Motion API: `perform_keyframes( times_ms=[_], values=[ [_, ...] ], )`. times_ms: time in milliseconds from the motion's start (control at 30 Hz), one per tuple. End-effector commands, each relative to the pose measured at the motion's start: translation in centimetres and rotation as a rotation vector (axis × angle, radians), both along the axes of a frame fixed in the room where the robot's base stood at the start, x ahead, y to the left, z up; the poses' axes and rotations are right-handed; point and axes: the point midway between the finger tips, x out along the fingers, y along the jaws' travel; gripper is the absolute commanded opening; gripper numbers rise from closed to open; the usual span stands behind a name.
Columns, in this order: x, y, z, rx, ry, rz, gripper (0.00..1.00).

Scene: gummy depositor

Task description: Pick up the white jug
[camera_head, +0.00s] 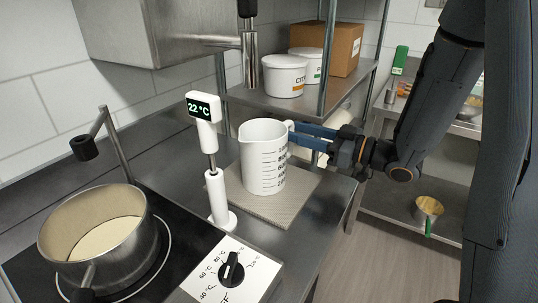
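The white jug (264,165) stands upright on a beige ribbed mat (289,203) on the steel counter. It has dark measuring marks, a spout to the left and a handle (290,126) to the right. My gripper (297,134) comes in from the right, with its blue fingers level and their tips at the handle. The tips overlap the handle in this view, so I cannot tell whether they are closed on it or only beside it. The far side of the handle is hidden.
A thermometer stand (215,190) reading 22 °C is close left of the jug. A steel pot (103,236) sits on the hob at the lower left, with a dial (231,270) beside it. A shelf (344,86) with white tubs (284,76) and a cardboard box (341,45) is behind.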

Motion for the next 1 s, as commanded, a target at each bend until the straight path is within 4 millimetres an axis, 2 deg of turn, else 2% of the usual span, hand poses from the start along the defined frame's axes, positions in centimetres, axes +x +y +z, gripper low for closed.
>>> perform_keyframes(
  times_ms=[267,500,600,867,1000],
  values=[
    [1.1,1.7,0.1,0.0,0.0,-0.002,0.36],
    [2.7,4.6,0.3,-0.001,0.001,-0.002,0.36],
    [3.2,5.2,0.3,0.0,0.0,-0.005,0.36],
    [3.4,5.4,0.2,0.0,0.0,-0.006,0.36],
    [3.4,5.4,0.2,0.0,0.0,-0.006,0.16]
  ],
)
